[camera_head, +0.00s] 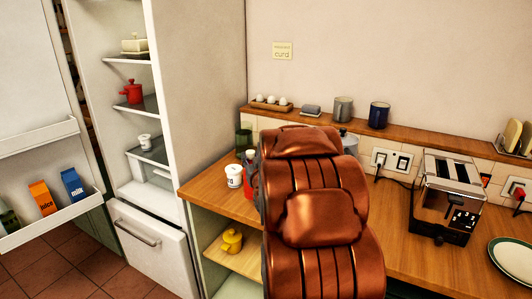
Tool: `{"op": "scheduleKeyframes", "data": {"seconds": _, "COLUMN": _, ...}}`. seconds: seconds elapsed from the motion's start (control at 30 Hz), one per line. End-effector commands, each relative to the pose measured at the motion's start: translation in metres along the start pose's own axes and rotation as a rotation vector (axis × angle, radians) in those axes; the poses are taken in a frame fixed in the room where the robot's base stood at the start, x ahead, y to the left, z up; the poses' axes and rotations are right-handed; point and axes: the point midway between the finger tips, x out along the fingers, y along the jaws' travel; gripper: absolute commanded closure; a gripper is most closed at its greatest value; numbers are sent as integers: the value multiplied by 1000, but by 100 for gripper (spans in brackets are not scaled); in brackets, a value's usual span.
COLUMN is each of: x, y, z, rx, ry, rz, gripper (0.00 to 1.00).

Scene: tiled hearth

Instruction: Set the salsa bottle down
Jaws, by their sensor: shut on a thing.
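A red bottle with a pale top (250,184), which may be the salsa bottle, shows as a narrow strip at the left edge of my copper-coloured arm. The arm covers the rest of it. I cannot read a label or tell whether its base touches the wooden counter (208,186). My gripper is hidden behind my arm, so I cannot see its fingers or what they hold.
A white lidded jar (234,176) and a green glass (244,138) stand near the bottle. A toaster (449,196) and a plate (513,258) are on the right. The fridge (150,240) is open on the left. A yellow pot (231,241) sits on a lower shelf.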

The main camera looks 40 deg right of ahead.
Motion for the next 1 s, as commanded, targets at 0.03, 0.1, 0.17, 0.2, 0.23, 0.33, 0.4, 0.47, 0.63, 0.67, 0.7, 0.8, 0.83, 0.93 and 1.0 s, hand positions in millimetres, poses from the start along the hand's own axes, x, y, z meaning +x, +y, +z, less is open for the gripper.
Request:
{"op": "scheduleKeyframes", "data": {"seconds": 0.03, "x": 4, "y": 5, "z": -3, "rx": 0, "ry": -1, "rz": 1, "gripper": 100}}
{"op": "scheduleKeyframes", "data": {"seconds": 0.1, "x": 10, "y": 13, "z": 0, "rx": 0, "ry": -1, "rz": 3, "gripper": 100}}
{"op": "scheduleKeyframes", "data": {"seconds": 0.17, "x": 16, "y": 19, "z": 2, "rx": 0, "ry": -2, "rz": 2, "gripper": 100}}
{"op": "scheduleKeyframes", "data": {"seconds": 0.2, "x": 20, "y": 24, "z": 1, "rx": 0, "ry": 0, "rz": 2, "gripper": 100}}
{"op": "scheduleKeyframes", "data": {"seconds": 0.23, "x": 22, "y": 27, "z": 1, "rx": 0, "ry": 2, "rz": 3, "gripper": 100}}
{"op": "scheduleKeyframes", "data": {"seconds": 0.33, "x": 32, "y": 37, "z": 2, "rx": 0, "ry": 2, "rz": 1, "gripper": 100}}
{"op": "scheduleKeyframes", "data": {"seconds": 0.4, "x": 38, "y": 45, "z": 5, "rx": 1, "ry": -1, "rz": 2, "gripper": 100}}
{"op": "scheduleKeyframes", "data": {"seconds": 0.47, "x": 43, "y": 50, "z": 5, "rx": 0, "ry": 1, "rz": 1, "gripper": 100}}
{"op": "scheduleKeyframes", "data": {"seconds": 0.63, "x": 52, "y": 60, "z": 5, "rx": 0, "ry": 4, "rz": 1, "gripper": 100}}
{"op": "scheduleKeyframes", "data": {"seconds": 0.67, "x": 52, "y": 60, "z": 6, "rx": 0, "ry": 4, "rz": 0, "gripper": 100}}
{"op": "scheduleKeyframes", "data": {"seconds": 0.7, "x": 53, "y": 61, "z": 6, "rx": 0, "ry": 3, "rz": 0, "gripper": 100}}
{"op": "scheduleKeyframes", "data": {"seconds": 0.8, "x": 54, "y": 62, "z": 7, "rx": 0, "ry": 3, "rz": -1, "gripper": 100}}
{"op": "scheduleKeyframes", "data": {"seconds": 0.83, "x": 55, "y": 63, "z": 7, "rx": 0, "ry": 2, "rz": -1, "gripper": 100}}
{"op": "scheduleKeyframes", "data": {"seconds": 0.93, "x": 58, "y": 66, "z": 11, "rx": 1, "ry": -1, "rz": -1, "gripper": 100}}
{"op": "scheduleKeyframes", "data": {"seconds": 1.0, "x": 58, "y": 66, "z": 17, "rx": 2, "ry": 0, "rz": -1, "gripper": 100}}
